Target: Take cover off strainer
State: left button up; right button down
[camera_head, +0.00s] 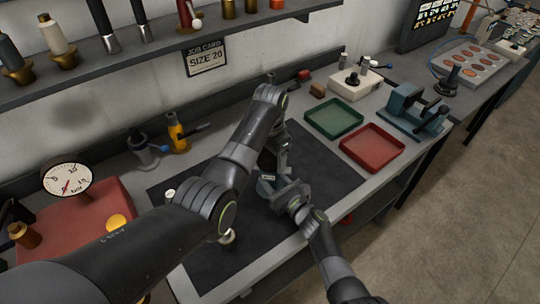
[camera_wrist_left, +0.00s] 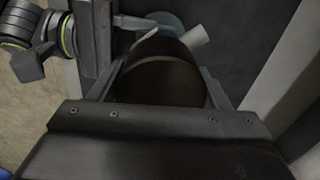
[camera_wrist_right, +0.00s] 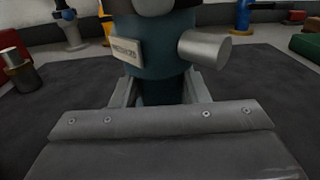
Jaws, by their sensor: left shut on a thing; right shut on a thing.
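The strainer (camera_head: 266,186) stands on the dark mat, mostly hidden by my arms in the head view. In the right wrist view its teal body (camera_wrist_right: 155,75) has a pale label and a silver side port (camera_wrist_right: 205,48). My right gripper (camera_wrist_right: 155,95) is shut around the body from the front. My left gripper (camera_wrist_left: 162,65) comes from above and is shut on a dark round part (camera_wrist_left: 160,82), which looks like the cover. In the left wrist view the teal body (camera_wrist_left: 165,20) shows beyond it. Whether the cover is still seated cannot be told.
A green tray (camera_head: 310,116) and a red tray (camera_head: 401,148) lie right of the dark mat (camera_head: 195,256). A teal vise (camera_head: 432,121) stands beyond. A red unit with a gauge (camera_head: 67,179) is at left. An upper shelf (camera_head: 150,58) runs along the wall.

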pick_arm(q)
jog(key=n, duration=0.6)
jog(key=shift+w+d+r, duration=0.1)
jog(key=shift+w+r, duration=0.1)
pick_arm(e)
jog(key=shift+a+r, duration=0.2)
jog(key=shift+r, duration=0.05)
pick_arm(q)
jog(key=n, duration=0.4)
jog(key=shift+n, duration=0.4)
jog(key=n, duration=0.6)
jog(key=shift+w, duration=0.1)
jog(key=n, duration=0.5)
jog(key=shift+r, duration=0.25)
pick_arm(e)
jog(key=shift+d+f, duration=0.1)
pick_arm(q)
jog(key=shift+r, duration=0.85)
